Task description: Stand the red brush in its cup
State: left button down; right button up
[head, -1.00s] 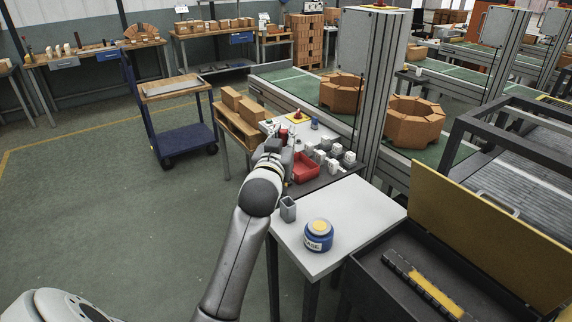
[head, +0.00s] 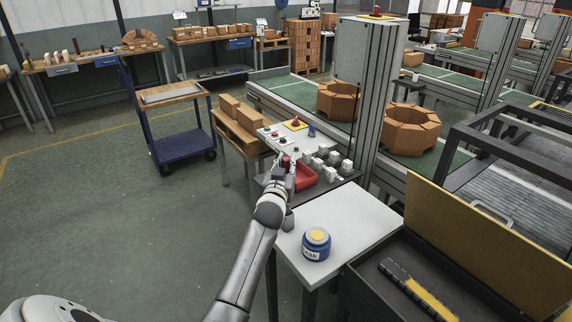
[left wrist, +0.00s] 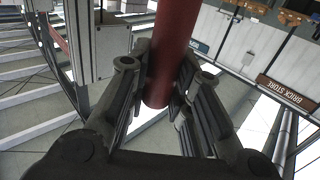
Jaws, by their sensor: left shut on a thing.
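My left gripper (head: 285,172) is shut on the red brush (head: 285,162). It is beside the red bin at the small table's far end. In the left wrist view the brush's red cylindrical part (left wrist: 170,55) stands between the two fingers (left wrist: 158,85); its upper part runs out of the frame. The grey cup (head: 290,220) is on the white table, largely hidden behind my left wrist. Whether the cup is empty cannot be seen. My right gripper is not in view.
A blue jar with a yellow top (head: 316,244) stands on the white table (head: 350,215). A red bin (head: 305,178) and several grey-white parts (head: 330,160) lie beyond it. A dark open box (head: 375,275) with a yellow lid (head: 490,240) is at the right.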

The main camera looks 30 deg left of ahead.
pick_arm(q)
jog(key=shift+f, duration=0.15)
jog(key=shift+f+b, duration=0.55)
jog(key=shift+f, duration=0.1)
jog(key=c, duration=1.3)
grip_release()
jog(key=shift+r, duration=0.15)
